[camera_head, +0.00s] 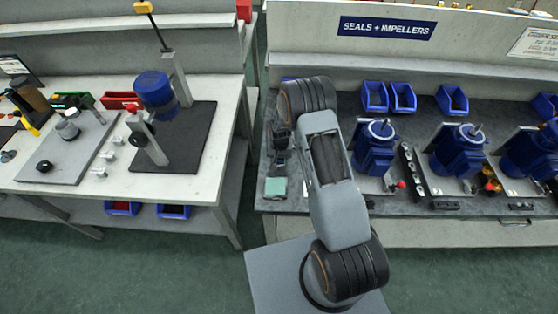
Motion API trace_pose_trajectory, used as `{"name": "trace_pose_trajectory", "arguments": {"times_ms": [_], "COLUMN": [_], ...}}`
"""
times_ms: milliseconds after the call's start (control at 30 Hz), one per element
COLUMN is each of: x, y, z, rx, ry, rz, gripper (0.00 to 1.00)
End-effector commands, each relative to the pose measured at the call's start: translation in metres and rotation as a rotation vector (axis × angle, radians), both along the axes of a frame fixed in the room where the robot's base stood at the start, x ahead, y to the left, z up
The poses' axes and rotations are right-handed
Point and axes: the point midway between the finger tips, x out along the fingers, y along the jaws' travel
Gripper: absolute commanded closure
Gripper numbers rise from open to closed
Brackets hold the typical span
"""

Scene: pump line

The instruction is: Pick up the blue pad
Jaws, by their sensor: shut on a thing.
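A small pale teal-blue square piece (275,187), which looks like the blue pad, shows at the left front of the right-hand bench. My gripper (279,162) is a small dark shape just above it in the picture, left of my forearm. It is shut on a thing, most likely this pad. The fingertips are too small and dark to make out, and my arm's elbow hides part of the area. I cannot tell whether the pad touches the bench.
Several blue pumps (373,150) stand on plates along the right bench (335,204). Blue bins (403,97) line its back. A red-tipped part (401,185) stands beside the first pump. The left table (205,195) holds a press stand (180,145); a gap separates the two benches.

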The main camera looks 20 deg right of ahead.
Motion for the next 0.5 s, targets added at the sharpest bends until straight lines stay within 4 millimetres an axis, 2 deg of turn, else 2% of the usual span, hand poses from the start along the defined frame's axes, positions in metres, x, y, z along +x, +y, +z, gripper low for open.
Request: {"name": "trace_pose_trajectory", "arguments": {"times_ms": [100, 367, 500], "x": [0.0, 0.0003, 0.0006], "y": [0.0001, 0.0001, 0.0001], "z": [0.0001, 0.0013, 0.0087], "rx": [0.0, 0.0, 0.0], "ry": [0.0, -0.001, -0.002], "rz": [0.0, 0.0, 0.0], "gripper": [0.77, 0.77, 0.77]}}
